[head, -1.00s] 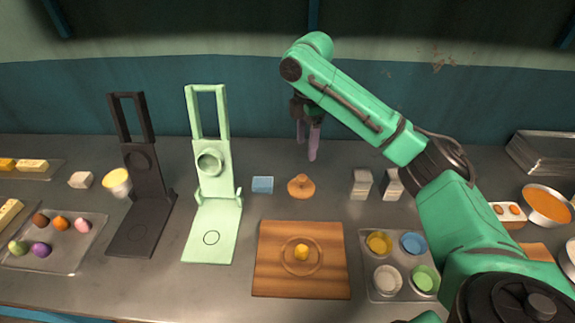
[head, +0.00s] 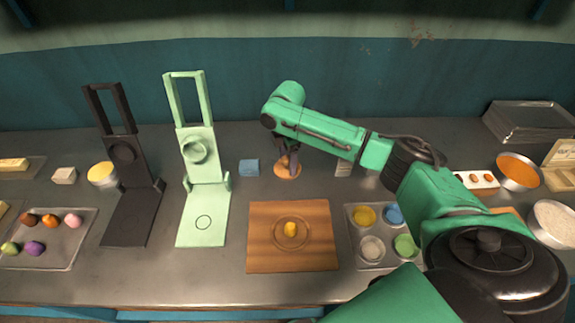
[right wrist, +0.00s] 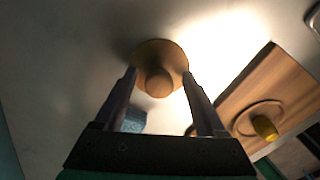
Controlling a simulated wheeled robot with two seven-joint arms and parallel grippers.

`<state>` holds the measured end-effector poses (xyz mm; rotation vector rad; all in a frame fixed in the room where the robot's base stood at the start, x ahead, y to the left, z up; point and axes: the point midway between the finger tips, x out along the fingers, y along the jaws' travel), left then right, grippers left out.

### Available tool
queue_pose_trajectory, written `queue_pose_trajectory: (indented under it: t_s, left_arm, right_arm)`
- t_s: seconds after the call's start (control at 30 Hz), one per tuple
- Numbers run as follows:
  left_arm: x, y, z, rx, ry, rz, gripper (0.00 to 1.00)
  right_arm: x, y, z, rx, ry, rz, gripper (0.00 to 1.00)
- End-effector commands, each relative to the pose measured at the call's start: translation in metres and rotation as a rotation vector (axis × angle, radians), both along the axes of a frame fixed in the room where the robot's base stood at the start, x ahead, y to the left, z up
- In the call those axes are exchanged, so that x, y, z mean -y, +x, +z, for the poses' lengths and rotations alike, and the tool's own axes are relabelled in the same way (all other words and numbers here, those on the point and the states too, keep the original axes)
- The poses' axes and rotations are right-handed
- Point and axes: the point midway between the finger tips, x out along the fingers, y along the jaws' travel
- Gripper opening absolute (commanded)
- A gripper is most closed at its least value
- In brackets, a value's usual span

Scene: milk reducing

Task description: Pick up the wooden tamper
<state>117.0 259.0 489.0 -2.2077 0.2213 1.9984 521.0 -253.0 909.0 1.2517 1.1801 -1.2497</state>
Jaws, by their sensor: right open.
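The wooden tamper (head: 284,171) stands on the counter behind the wooden board, a round disc with a knob on top. In the right wrist view the tamper (right wrist: 160,56) shows from above, its knob between the fingers. My right gripper (head: 289,160) is at the tamper from above and hides part of it in the head view. In the right wrist view the right gripper (right wrist: 160,75) is open, with one finger on each side of the knob. I cannot tell whether either finger touches it. My left gripper is not in view.
The wooden board (head: 262,250) with a yellow lump lies in front. A blue block (head: 249,167) sits close left of the tamper. The green press (head: 204,225) and black press (head: 128,225) stand further left. A tray of colored cups (head: 378,258) is at right.

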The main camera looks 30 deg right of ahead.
Motion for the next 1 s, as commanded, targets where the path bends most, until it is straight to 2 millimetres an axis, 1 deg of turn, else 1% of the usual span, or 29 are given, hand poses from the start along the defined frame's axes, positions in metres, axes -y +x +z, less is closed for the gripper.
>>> queue_pose_trajectory:
  t_s: [0.07, 0.1, 0.17, 0.2, 0.23, 0.27, 0.3, 0.57, 0.67, 0.73, 0.77, 0.87, 0.97, 1.0]
  left_arm:
    - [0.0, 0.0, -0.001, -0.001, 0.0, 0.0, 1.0]
    - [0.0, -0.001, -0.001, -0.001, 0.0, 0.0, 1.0]
    - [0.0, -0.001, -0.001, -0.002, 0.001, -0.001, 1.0]
    - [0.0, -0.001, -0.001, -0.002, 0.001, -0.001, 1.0]
    - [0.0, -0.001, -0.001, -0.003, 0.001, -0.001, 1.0]
    - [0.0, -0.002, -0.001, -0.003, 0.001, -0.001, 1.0]
    - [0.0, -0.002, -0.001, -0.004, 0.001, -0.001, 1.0]
    - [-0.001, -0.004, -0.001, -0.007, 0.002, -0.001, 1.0]
    - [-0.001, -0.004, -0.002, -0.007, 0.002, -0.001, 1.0]
    - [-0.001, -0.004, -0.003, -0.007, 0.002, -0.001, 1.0]
    - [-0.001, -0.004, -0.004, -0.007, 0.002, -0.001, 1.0]
    - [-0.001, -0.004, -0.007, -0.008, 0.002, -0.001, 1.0]
    - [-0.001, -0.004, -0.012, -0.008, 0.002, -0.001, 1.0]
    - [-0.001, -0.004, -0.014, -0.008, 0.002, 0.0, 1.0]
  right_arm:
    - [0.0, 0.0, 0.0, 0.0, 0.0, 0.0, 0.73]
    - [0.0, 0.0, 0.0, 0.0, 0.0, 0.0, 0.69]
    - [0.0, 0.0, 0.0, 0.0, 0.0, 0.0, 0.46]
    - [0.0, 0.0, 0.0, 0.0, 0.0, 0.0, 0.31]
    - [0.0, 0.0, 0.0, 0.0, 0.0, 0.0, 0.19]
    - [0.0, 0.0, 0.0, 0.0, 0.0, 0.0, 0.08]
    - [0.0, 0.0, 0.0, 0.0, 0.0, 0.0, 0.0]
    - [0.0, 0.0, 0.001, 0.0, 0.0, 0.0, 0.0]
    - [0.0, 0.001, 0.006, 0.001, 0.0, 0.0, 0.0]
    - [0.0, 0.001, 0.012, 0.002, 0.001, 0.0, 0.0]
    - [0.0, 0.001, 0.016, 0.002, 0.0, 0.0, 0.0]
    - [0.0, 0.001, 0.036, 0.005, 0.001, 0.001, 0.0]
    - [0.0, 0.001, 0.065, 0.007, 0.001, 0.0, 0.0]
    - [0.0, 0.002, 0.078, 0.007, 0.002, 0.0, 0.0]
